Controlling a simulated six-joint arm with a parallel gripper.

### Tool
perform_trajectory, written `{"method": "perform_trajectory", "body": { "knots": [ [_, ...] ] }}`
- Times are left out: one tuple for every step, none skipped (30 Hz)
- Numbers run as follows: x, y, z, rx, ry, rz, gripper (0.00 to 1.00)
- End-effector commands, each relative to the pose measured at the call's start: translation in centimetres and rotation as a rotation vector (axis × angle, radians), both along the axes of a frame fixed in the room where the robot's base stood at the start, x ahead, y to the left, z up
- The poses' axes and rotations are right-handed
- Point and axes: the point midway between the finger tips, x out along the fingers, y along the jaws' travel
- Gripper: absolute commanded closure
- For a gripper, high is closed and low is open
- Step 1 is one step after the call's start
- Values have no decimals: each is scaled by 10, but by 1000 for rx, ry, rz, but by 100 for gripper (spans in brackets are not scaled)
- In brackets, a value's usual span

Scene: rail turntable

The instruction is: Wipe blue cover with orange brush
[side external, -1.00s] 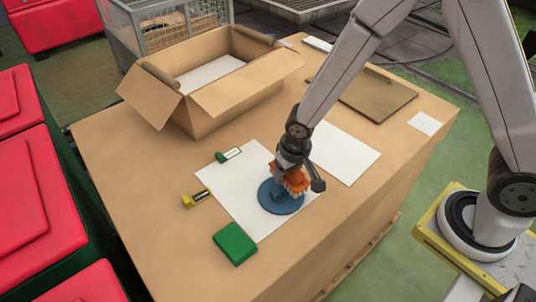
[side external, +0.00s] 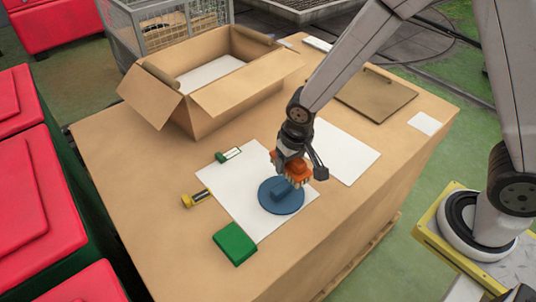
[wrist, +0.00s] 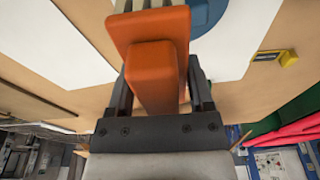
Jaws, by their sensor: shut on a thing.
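The blue cover (side external: 283,203) is a round disc with a raised handle, lying on a white sheet (side external: 230,190) on the table. The orange brush (side external: 293,165) is held in my gripper (side external: 295,160), with its pale bristles pointing down, over the far right part of the cover. I cannot tell whether the bristles touch the cover. In the wrist view the gripper (wrist: 158,95) has a finger on each side of the brush's orange handle (wrist: 153,75). Part of the cover (wrist: 205,12) shows at the top there, beyond the brush.
An open cardboard box (side external: 200,100) stands at the back left. A green block (side external: 234,243), a yellow-and-black item (side external: 196,199) and a green-and-white item (side external: 228,155) lie around the sheet. A brown board (side external: 375,95) lies at the back right. A second white sheet (side external: 345,155) lies right of the gripper.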

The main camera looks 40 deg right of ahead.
Motion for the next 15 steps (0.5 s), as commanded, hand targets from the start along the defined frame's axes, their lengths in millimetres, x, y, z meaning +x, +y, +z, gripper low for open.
{"method": "perform_trajectory", "body": {
  "knots": [
    [1, 0, 5, 1, -3, 0, 88],
    [0, 0, 7, 1, -2, 1, 88],
    [0, 0, 9, 0, -2, 1, 88],
    [0, 0, 11, 1, -2, 2, 88],
    [0, 0, 14, 1, -3, 1, 88],
    [0, 0, 16, 1, -2, 1, 88],
    [0, 0, 18, 1, -2, 0, 88],
    [0, 0, 20, 1, -1, 0, 88],
    [0, 0, 23, 1, -2, 0, 88],
    [0, 0, 26, 2, -3, 0, 88],
    [0, 0, 28, 1, -3, 0, 88],
    [0, 0, 30, 1, -2, 0, 88],
    [0, 0, 32, 1, -2, 0, 88],
    [0, 0, 35, 1, -2, 1, 88],
    [1, 0, 37, 1, -3, 1, 88]
  ]
}}
